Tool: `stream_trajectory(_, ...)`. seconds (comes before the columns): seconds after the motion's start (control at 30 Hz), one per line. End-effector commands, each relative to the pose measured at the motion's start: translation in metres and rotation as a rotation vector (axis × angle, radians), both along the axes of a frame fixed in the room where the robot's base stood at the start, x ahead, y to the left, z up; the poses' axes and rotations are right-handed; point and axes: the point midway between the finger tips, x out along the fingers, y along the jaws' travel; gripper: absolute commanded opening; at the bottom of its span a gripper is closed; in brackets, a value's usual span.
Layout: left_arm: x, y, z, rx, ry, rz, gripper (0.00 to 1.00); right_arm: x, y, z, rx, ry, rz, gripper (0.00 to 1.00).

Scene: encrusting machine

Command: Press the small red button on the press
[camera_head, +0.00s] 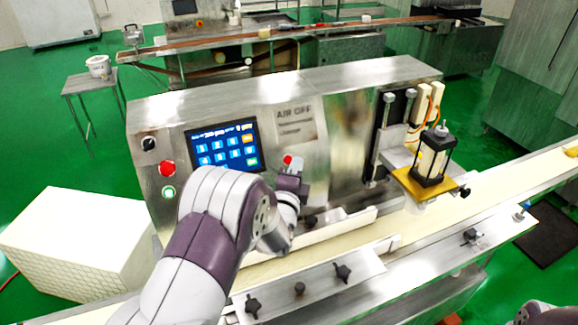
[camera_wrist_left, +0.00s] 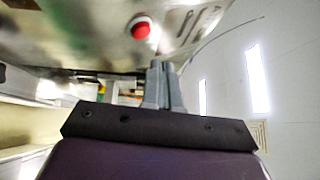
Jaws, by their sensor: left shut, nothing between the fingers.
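The press (camera_head: 345,150) is a steel machine with a blue touch screen on its front. A small red button (camera_head: 287,159) sits on the front panel, right of the screen. My left gripper (camera_head: 292,168) is in front of the panel beside this button, partly hidden by my own wrist. In the left wrist view a red button (camera_wrist_left: 140,28) with a pale ring shows above and a little left of the fingertips (camera_wrist_left: 161,64). The fingers are together and empty. Contact between fingertips and button cannot be made out. My right gripper is not in view.
A larger red button (camera_head: 167,168) and a green-white one (camera_head: 169,191) lie left of the screen (camera_head: 223,145). A conveyor belt (camera_head: 490,187) with guide rails and knobs runs below the panel. A black-framed nozzle unit (camera_head: 433,158) stands at the right. A white box (camera_head: 75,235) is at left.

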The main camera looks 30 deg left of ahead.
Motion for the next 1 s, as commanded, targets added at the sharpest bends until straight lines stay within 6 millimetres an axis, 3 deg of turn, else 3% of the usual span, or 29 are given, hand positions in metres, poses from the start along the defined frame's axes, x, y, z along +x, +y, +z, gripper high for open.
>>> stream_trajectory(0.03,0.0031,0.0038,-0.0069,0.0,-0.001,0.001,0.0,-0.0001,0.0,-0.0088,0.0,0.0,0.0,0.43)
stream_trajectory(0.2,0.0096,0.0111,-0.0095,0.0,0.0,0.0,0.0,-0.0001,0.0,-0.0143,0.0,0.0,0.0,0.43)
stream_trajectory(1.0,0.011,0.0126,-0.0085,0.0,0.0,0.0,0.0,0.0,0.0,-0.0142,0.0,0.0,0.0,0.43)
